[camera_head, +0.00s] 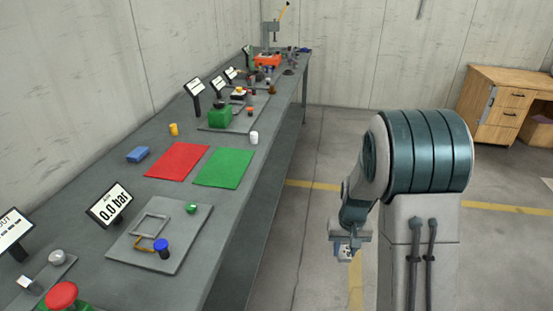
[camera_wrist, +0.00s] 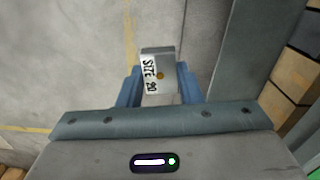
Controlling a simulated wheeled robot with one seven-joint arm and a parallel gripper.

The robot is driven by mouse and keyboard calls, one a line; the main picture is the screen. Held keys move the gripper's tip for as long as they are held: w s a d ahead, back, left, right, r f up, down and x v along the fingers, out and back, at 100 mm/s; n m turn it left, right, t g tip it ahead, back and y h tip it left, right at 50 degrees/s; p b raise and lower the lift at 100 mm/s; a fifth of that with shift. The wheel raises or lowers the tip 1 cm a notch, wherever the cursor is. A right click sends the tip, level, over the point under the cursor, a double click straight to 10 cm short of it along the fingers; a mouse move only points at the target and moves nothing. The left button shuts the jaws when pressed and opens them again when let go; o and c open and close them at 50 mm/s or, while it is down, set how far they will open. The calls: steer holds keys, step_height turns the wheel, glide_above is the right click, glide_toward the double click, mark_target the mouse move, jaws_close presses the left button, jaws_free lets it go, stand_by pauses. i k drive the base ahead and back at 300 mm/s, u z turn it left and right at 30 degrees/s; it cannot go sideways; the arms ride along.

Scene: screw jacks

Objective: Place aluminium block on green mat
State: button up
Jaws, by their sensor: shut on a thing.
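The aluminium block (camera_wrist: 164,75) is grey, with a white label reading "SIZE 80" and a small orange dot. In the wrist view it sits between the two blue fingers of my gripper (camera_wrist: 160,86), which is shut on it. In the head view my gripper (camera_head: 346,251) hangs over the floor to the right of the bench, with the block (camera_head: 345,255) small at its tip. The green mat (camera_head: 223,167) lies flat on the bench, right of the red mat, with nothing on it. My gripper is well apart from the mat.
The grey bench (camera_head: 232,212) runs along the left wall. The red mat (camera_head: 177,161) is empty. A blue block (camera_head: 138,154), a yellow cylinder (camera_head: 174,129) and a white cylinder (camera_head: 254,138) stand near the mats. A fixture plate (camera_head: 187,254) lies in front. A wooden desk (camera_head: 505,105) stands at the back right.

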mark_target(226, 165)
steer(key=z, duration=0.8)
steer(key=i, duration=2.5)
steer(key=u, duration=2.7)
